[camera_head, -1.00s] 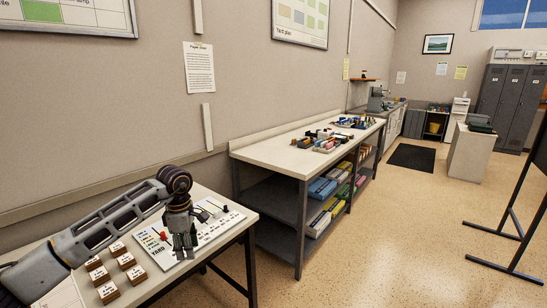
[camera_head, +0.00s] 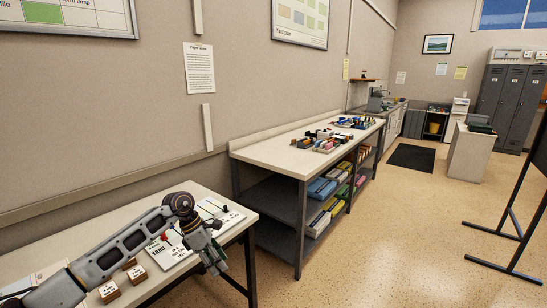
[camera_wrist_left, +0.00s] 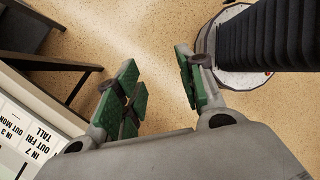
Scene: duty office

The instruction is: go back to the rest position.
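My left gripper (camera_head: 216,266) is beyond the front edge of the near table, over the floor, with its fingers pointing down. In the left wrist view its two green-padded fingers (camera_wrist_left: 160,95) stand apart with only floor between them, so it is open and empty. My left arm crosses the table from the lower left. My right gripper is in neither view.
The near table (camera_head: 205,192) holds a white board (camera_head: 218,212) and labelled wooden blocks (camera_head: 109,291), partly hidden behind my arm. A longer bench (camera_head: 290,152) with loaded shelves stands beyond. The floor (camera_head: 370,240) to the right is clear up to a black stand (camera_head: 505,268).

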